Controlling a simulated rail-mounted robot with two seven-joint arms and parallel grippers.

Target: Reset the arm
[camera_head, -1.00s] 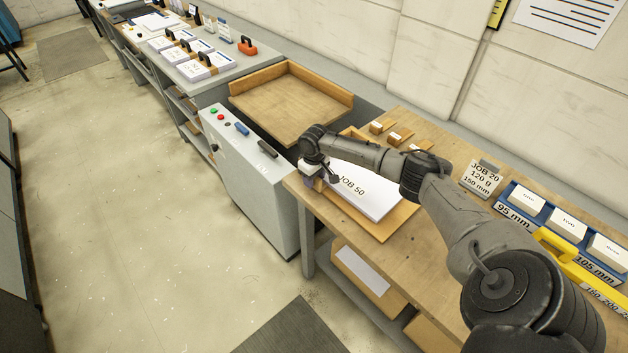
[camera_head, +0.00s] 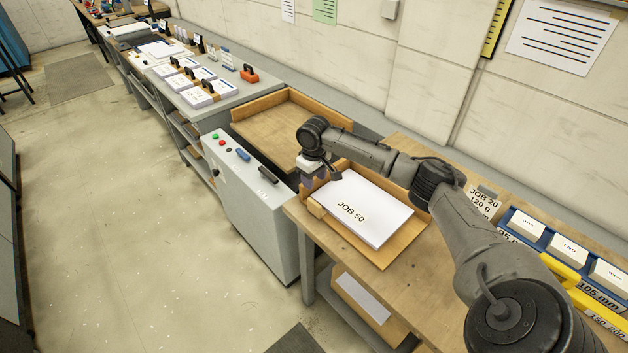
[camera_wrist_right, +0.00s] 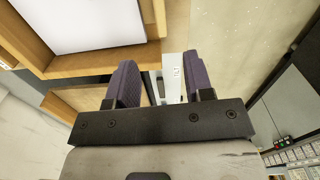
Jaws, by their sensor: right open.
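My right gripper (camera_head: 314,176) is above the left end of the wooden workbench, beside the stack of white paper marked JOB 50 (camera_head: 368,200). The stack lies in a shallow wooden tray (camera_head: 398,247). In the right wrist view my gripper (camera_wrist_right: 157,84) has its two purple-padded fingers apart with nothing between them. The white stack (camera_wrist_right: 85,22) and the wooden tray (camera_wrist_right: 150,52) show at the upper left there, apart from the fingers. My right arm reaches across the bench from the lower right. My left gripper is not in view.
A grey cabinet (camera_head: 245,205) with buttons stands left of the bench, with an empty wooden tray (camera_head: 268,130) behind it. Blue bins with white boxes (camera_head: 568,248) and a yellow item (camera_head: 570,275) are at the right. The floor (camera_head: 110,220) at left is clear.

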